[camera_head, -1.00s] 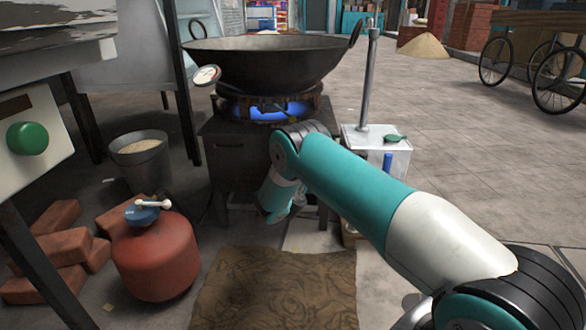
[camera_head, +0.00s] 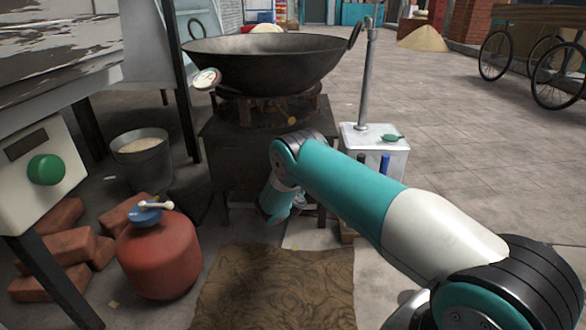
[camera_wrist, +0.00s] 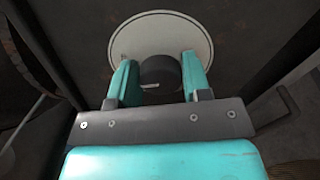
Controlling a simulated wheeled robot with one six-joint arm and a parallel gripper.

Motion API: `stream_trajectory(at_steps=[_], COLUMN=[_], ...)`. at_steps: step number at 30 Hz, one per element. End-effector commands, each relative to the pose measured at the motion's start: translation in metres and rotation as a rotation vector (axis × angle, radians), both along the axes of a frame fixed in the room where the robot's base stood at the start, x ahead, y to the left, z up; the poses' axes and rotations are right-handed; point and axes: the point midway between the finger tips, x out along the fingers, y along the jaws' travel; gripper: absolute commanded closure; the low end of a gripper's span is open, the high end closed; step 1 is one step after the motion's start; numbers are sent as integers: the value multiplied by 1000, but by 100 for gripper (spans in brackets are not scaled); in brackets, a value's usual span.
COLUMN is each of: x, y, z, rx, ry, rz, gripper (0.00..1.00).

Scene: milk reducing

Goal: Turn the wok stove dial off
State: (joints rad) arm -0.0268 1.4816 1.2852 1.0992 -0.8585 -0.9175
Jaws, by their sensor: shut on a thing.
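The wok stove (camera_head: 228,150) stands in the middle of the head view with a large dark wok (camera_head: 265,65) on top. No flame shows under the wok. The dial (camera_wrist: 160,72) is a dark round knob on a pale round plate (camera_wrist: 135,38) in the wrist view. My gripper (camera_wrist: 158,75) is shut on the dial, with one teal finger on each side. A small light mark shows on the dial's lower part. In the head view my arm hides the dial and my fingertips.
A red gas cylinder (camera_head: 160,258) with a blue top stands at the lower left, near loose bricks (camera_head: 68,245). A metal bucket (camera_head: 142,165) is left of the stove. A white box (camera_head: 375,142) with a metal post stands right of it. A brown mat (camera_head: 275,295) lies in front.

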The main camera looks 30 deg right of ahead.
Motion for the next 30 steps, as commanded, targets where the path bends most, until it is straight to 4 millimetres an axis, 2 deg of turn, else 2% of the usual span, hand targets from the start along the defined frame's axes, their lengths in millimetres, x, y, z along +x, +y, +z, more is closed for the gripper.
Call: stream_trajectory(at_steps=[12,30], x=[-1,-1], y=[1,2], z=[-3,-4], rx=[221,284], ry=[-143,-186], rz=[3,3], gripper=[79,79])
